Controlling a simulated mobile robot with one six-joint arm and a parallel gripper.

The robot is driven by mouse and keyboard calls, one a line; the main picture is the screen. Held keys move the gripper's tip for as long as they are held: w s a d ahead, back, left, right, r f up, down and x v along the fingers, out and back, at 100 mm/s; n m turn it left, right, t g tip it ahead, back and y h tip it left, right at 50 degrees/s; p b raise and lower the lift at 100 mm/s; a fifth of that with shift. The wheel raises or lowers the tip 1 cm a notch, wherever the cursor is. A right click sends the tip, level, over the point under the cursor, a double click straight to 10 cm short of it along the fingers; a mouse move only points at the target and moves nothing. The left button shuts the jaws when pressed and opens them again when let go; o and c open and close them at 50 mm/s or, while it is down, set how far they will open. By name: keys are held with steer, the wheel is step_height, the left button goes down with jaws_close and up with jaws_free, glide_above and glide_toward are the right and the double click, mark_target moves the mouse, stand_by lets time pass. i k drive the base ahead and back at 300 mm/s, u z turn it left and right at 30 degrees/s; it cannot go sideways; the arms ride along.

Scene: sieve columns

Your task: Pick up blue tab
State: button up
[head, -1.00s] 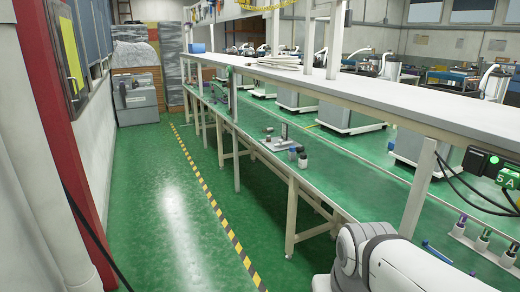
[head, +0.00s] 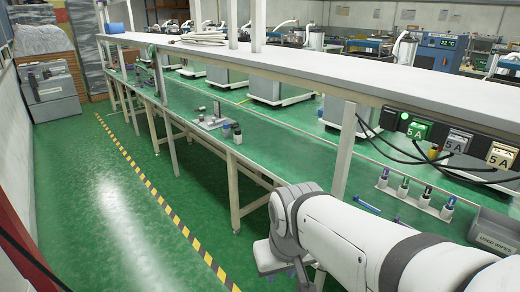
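I cannot make out a blue tab with certainty. A thin blue strip (head: 367,204) lies on the green bench top (head: 340,180), just above my white arm in the picture. To its right, several small upright pieces with coloured tops stand in a white rack (head: 412,204). My white arm reaches in from the lower right and bends down at the bench's front edge.
A white shelf (head: 300,68) on posts runs above the bench. Black cables hang from a socket strip (head: 450,136) at the right. A grey bin (head: 490,232) stands at the right edge. The green floor (head: 90,210) left of the striped line is clear.

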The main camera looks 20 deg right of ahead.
mark_target(356, 198)
steer(key=u, duration=0.8)
steer(key=k, duration=1.15)
steer(key=z, duration=1.15)
steer(key=i, duration=0.85)
